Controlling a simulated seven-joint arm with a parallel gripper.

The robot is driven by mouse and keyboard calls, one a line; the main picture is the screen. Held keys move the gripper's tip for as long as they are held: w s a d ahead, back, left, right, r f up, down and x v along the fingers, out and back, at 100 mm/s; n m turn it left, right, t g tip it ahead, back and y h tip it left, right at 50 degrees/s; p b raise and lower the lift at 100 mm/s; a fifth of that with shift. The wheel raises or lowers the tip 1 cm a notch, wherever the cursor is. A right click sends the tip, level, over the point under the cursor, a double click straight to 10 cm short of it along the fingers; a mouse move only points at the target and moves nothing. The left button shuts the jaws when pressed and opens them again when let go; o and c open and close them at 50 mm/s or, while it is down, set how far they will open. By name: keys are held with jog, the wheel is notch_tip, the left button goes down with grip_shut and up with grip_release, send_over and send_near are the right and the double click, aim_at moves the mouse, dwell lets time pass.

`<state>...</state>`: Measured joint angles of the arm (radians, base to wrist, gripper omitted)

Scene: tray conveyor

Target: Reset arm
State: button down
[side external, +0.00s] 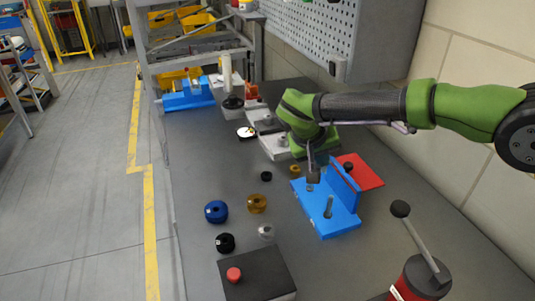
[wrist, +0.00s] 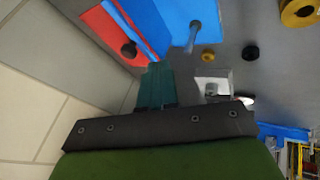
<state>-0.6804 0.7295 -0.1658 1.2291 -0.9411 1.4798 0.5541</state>
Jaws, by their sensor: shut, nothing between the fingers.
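My gripper (side external: 313,177) points down by the blue bracket (side external: 335,222) in the side view. In the wrist view its two dark teal fingers (wrist: 157,68) are shut together with nothing between them. The blue bracket, with its upright wall and grey post, also shows at the top of the wrist view (wrist: 203,12). How far the fingertips are from the bracket I cannot tell.
A red plate (side external: 371,174) lies behind the bracket. Blue (side external: 216,211), gold (side external: 257,204) and black (side external: 225,243) round parts stand left. A red-button box (side external: 283,279) and a lever (side external: 421,237) stand in front.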

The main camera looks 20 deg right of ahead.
jog(key=v, duration=0.7)
jog(key=s+d+r+t+y, duration=0.1)
jog(key=s+d+y, duration=0.3)
jog(key=s+d, duration=0.5)
jog(key=s+d+r+m+t+y, duration=0.1)
jog(key=s+d+r+t+y, duration=0.1)
jog(key=s+d, duration=0.8)
jog(key=s+r+y, duration=0.1)
jog(key=s, duration=0.3)
jog(key=shift+s+r+t+y, duration=0.15)
jog(key=shift+s+t+y, duration=0.15)
jog(key=shift+s+y, duration=0.1)
